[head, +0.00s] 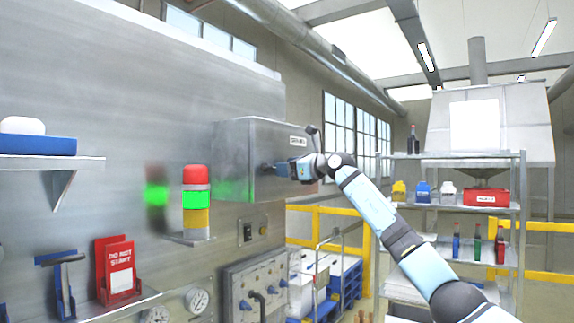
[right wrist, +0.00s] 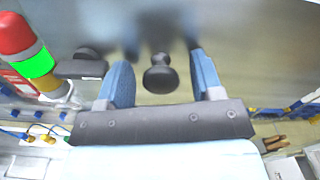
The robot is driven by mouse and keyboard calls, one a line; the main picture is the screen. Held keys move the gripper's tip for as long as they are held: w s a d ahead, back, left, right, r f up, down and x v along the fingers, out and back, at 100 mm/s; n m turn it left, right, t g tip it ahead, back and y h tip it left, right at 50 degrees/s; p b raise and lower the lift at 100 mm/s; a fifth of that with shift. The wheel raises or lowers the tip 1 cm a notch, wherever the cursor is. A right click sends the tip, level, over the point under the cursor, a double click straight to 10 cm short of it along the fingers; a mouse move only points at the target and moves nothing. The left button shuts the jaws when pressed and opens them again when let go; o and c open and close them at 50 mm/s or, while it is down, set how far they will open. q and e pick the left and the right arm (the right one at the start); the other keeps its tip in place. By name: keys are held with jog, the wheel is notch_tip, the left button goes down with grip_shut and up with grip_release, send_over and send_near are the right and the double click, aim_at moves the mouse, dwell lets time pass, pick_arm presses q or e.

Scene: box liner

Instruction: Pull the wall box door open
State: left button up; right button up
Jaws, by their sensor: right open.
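The grey metal wall box (head: 231,160) is fixed to the steel wall left of centre in the head view. Its door (head: 285,132), with a small white label, looks shut. My right gripper (head: 277,168) is in front of the door at its dark knob (head: 265,168). In the right wrist view the round black knob (right wrist: 160,76) sits between the two blue fingers, with visible gaps on both sides. The right gripper is open and holds nothing. My left gripper is out of view.
A red, green and yellow signal light (head: 196,202) stands on a bracket left of and below the box. A switch panel (head: 252,230) is below it. A shelf rack (head: 518,200) with bottles stands at the right. A yellow rail (head: 335,212) runs behind.

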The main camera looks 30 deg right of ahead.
jog(key=shift+w, duration=0.1)
grip_shut()
